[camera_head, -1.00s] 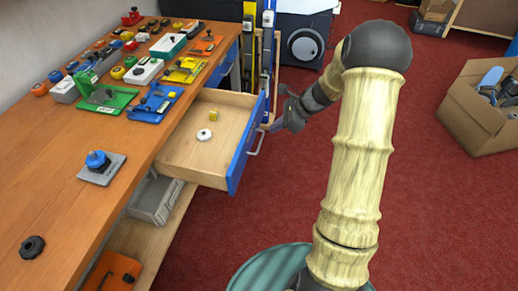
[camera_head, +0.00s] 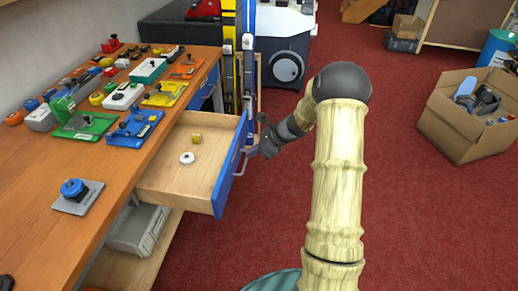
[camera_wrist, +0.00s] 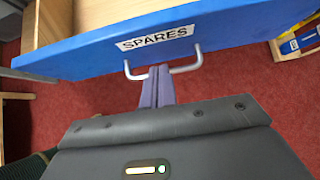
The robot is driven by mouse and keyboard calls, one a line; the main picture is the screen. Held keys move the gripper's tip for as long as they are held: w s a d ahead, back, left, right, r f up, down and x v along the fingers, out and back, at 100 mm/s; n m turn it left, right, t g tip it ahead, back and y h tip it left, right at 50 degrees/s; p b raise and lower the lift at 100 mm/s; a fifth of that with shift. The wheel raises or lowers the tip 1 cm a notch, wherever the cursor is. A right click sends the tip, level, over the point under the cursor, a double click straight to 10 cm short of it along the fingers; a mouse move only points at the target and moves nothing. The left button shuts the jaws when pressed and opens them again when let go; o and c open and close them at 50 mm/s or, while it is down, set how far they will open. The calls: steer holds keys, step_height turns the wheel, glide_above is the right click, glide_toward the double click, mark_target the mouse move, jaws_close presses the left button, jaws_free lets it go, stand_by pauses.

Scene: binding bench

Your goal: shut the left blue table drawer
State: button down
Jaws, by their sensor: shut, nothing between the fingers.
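The blue drawer (camera_head: 228,172) under the wooden bench stands well open, with a yellow piece (camera_head: 196,138) and a white round piece (camera_head: 187,158) inside. In the wrist view its blue front (camera_wrist: 235,30) carries a "SPARES" label (camera_wrist: 155,37) and a grey bar handle (camera_wrist: 187,67). My gripper (camera_head: 262,145) is outside the front, by the handle. In the wrist view its purple fingers (camera_wrist: 158,70) are shut and empty, their tips overlapping the middle of the handle. I cannot tell whether they touch it.
The bench top (camera_head: 40,155) holds several coloured fixtures and a blue knob on a plate (camera_head: 73,190). Another blue front (camera_head: 205,92) sits farther along, beside upright levels (camera_head: 229,70). A grey bin (camera_head: 138,228) is below. A cardboard box (camera_head: 465,125) stands right; red floor between is clear.

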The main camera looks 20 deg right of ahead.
mark_target(236, 162)
steer(key=x, duration=0.4)
steer(key=shift+w+a+f, duration=0.1)
steer(key=shift+a+f, duration=0.15)
steer(key=shift+f, duration=0.05)
steer(key=shift+w, duration=0.1)
